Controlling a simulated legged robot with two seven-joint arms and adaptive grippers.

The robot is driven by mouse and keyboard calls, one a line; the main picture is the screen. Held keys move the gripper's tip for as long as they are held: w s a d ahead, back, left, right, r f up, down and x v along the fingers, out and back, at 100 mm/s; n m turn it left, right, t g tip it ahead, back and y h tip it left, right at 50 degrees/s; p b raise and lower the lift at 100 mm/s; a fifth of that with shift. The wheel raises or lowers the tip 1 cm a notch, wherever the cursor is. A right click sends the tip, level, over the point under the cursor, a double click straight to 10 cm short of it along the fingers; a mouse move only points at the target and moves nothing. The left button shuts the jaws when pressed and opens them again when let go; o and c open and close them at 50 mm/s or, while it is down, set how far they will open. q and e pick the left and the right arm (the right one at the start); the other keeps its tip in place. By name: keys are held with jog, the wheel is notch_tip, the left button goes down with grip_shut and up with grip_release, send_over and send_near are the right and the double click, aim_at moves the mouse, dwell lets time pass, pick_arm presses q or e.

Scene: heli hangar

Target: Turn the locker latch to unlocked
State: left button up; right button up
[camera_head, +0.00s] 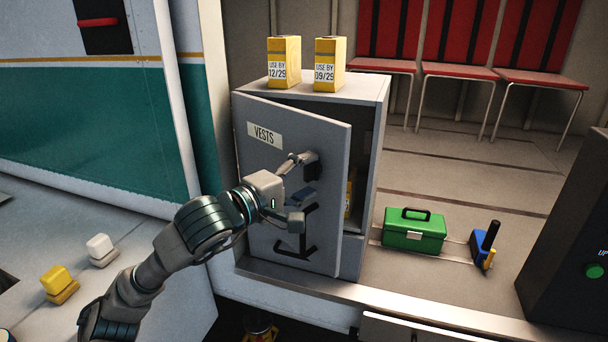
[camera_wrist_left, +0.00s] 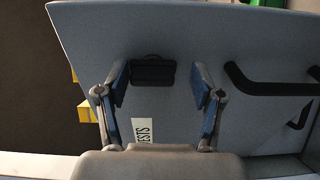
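The grey locker (camera_head: 365,100) has a door (camera_head: 258,165) labelled VESTS that stands ajar at its right edge. The dark latch (camera_wrist_left: 153,72) is on the door face in the left wrist view, lying crosswise. In the head view my gripper partly covers it, and I cannot read its setting. My left gripper (camera_head: 309,179) is open in front of the door. Its two blue-padded fingers (camera_wrist_left: 158,86) are spread either side of the latch, apart from it in the left wrist view. A black door handle (camera_head: 301,238) sits below the gripper. My right gripper is not in view.
Two yellow boxes (camera_head: 284,62) (camera_head: 329,64) stand on the locker, and something yellow (camera_head: 348,196) shows inside. A green toolbox (camera_head: 413,235) and a blue item (camera_head: 480,246) are to the right. Red seats (camera_head: 460,69) line the back. A dark panel (camera_head: 570,250) is at far right.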

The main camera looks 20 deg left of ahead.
pick_arm(q)
jog(key=shift+r, duration=0.15)
jog(key=shift+s+a, duration=0.15)
jog(key=shift+s, duration=0.05)
jog(key=v, duration=1.1)
jog(key=shift+a, duration=0.25)
jog(key=shift+s+d, duration=0.1)
jog(key=shift+s, duration=0.05)
